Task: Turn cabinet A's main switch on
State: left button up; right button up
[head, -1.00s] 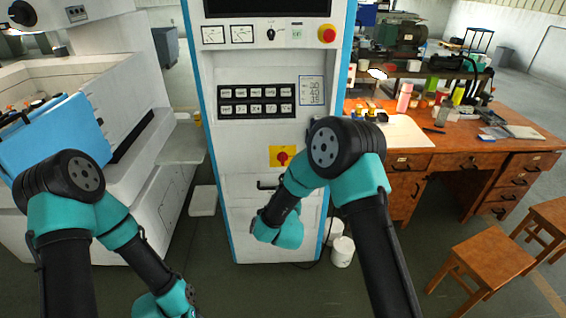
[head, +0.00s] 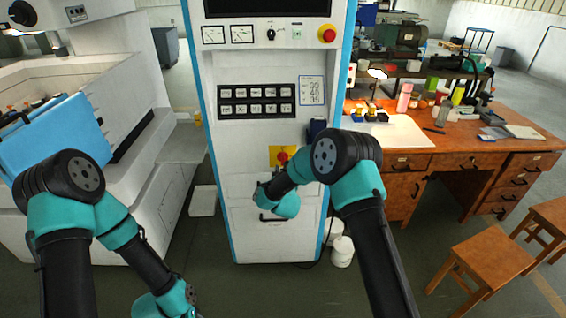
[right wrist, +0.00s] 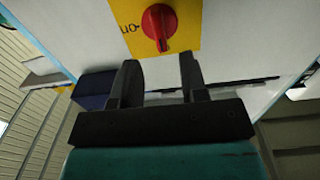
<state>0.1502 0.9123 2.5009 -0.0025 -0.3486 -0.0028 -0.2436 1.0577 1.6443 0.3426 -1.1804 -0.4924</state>
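The cabinet (head: 225,160) is tall and white with blue edges; I see no letter on it. Its red rotary switch (head: 282,157) sits on a yellow plate (head: 275,150), partly behind my right arm. In the right wrist view the red switch (right wrist: 160,27) is close, with its grip pointing down in the picture and lettering beside it that looks like an inverted "ON". My right gripper (right wrist: 158,62) is open and empty, its two fingers short of the switch and apart from it in the picture. In the head view that gripper's fingers are hidden. My left gripper is out of view below.
Higher on the cabinet are a red push button (head: 327,34), a small black knob (head: 271,34) and a black button panel (head: 257,101). A dark blue block (right wrist: 93,90) shows beside the gripper. A wooden desk (head: 460,150) stands right, white buckets (head: 342,252) by the base.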

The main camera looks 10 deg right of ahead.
aim_at(283, 160)
jog(key=shift+w+d, duration=0.2)
jog(key=shift+w, duration=2.65)
jog(key=shift+c, duration=0.2)
grip_shut()
